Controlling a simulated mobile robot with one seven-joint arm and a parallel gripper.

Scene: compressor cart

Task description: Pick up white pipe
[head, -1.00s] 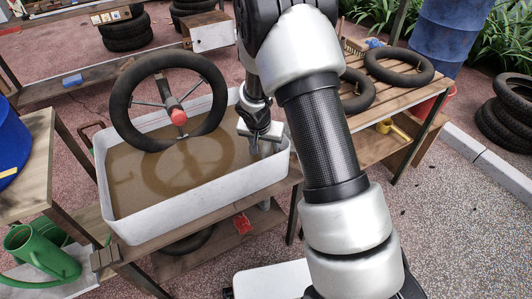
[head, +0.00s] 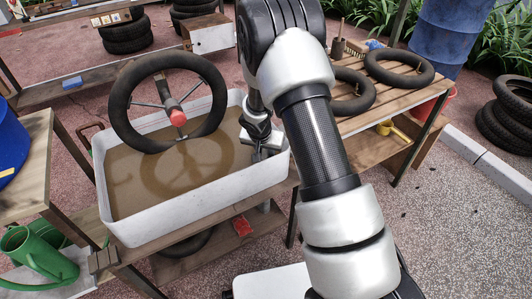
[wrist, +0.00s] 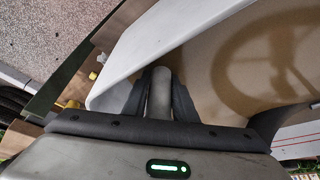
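A short pale grey-white pipe (wrist: 160,92) stands out between the two dark fingers of my gripper (wrist: 161,102) in the wrist view. The fingers lie along both of its sides with no clear gap, so the gripper looks shut on it. In the head view, my gripper (head: 260,151) points down at the right end of the white tub (head: 150,232), just inside its rim. The pipe cannot be made out clearly there, and its lower end is hidden.
The tub holds brown water. A black wheel (head: 119,115) with a red hub stands in its far left part. A slatted bench (head: 400,97) with black inner tubes (head: 399,68) stands to the right. A green watering can (head: 45,255) is at lower left.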

